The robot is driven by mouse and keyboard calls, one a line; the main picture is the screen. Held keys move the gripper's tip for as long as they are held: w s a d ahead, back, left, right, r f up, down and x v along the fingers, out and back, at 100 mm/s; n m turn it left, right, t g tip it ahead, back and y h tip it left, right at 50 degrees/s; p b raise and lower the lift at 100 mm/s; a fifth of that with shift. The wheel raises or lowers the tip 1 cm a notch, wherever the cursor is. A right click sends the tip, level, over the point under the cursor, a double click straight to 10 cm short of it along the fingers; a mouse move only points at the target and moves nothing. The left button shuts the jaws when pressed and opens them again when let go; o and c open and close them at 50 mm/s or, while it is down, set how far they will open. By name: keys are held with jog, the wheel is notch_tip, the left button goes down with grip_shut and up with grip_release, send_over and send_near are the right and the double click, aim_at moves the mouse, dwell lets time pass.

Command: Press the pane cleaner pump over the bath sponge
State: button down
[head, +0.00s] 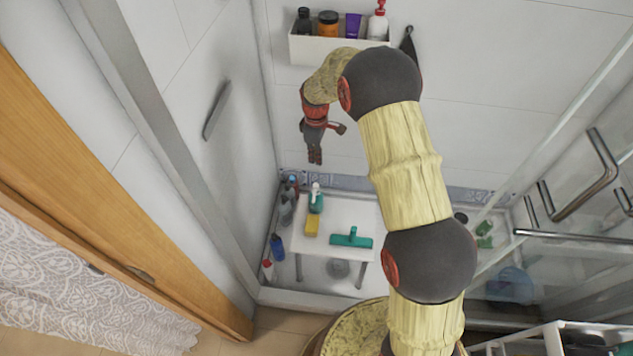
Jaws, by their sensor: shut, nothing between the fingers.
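A teal bottle with a white pump top (316,203), which looks like the pane cleaner, stands upright at the back left of a small white table. A yellow sponge (311,228) lies on the table just in front of it. My gripper (315,158) points down in the air, appearing above and behind the bottle in the picture. Its fingers are together with nothing between them. It appears apart from the bottle and sponge, though the exact height gap is hard to tell.
A teal squeegee (351,240) lies on the white table (352,212), right of the sponge. Several bottles stand on the floor left of the table. A wall shelf (310,48) holds toiletries above. A glass door with metal handles (588,188) is on the right.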

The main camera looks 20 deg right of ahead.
aim_at(316, 186)
jog(key=shift+w+n, duration=0.1)
jog(key=shift+n, duration=0.9)
jog(key=shift+f, duration=0.1)
notch_tip(316, 186, down, 14)
jog(key=b, duration=0.4)
